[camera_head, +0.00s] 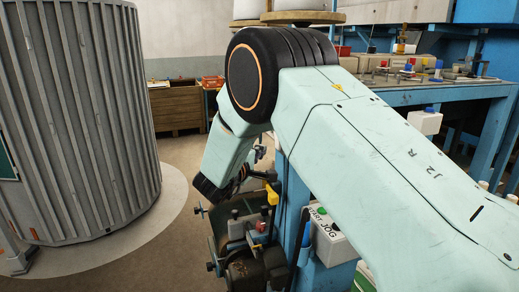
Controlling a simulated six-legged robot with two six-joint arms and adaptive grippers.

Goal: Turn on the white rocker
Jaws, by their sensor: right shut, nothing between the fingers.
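My right arm, pale green and marked "J2 R", comes in from the right and bends down at a black elbow. My right gripper (239,183) is at the lower end of the forearm, dark, small and partly hidden; it is shut and empty. It is near the upper part of a machine with a red-topped part and dark knobs (240,228). A light control box (330,240) with a green button and the lettering "JOG" is to the right, partly covered by my arm. My left gripper is not in view.
A large grey ribbed cylinder (85,110) stands at the left on a pale round floor patch. A blue workbench (440,95) with small items is at the back right. A wooden cabinet (176,108) stands at the back. Open floor lies between cylinder and machine.

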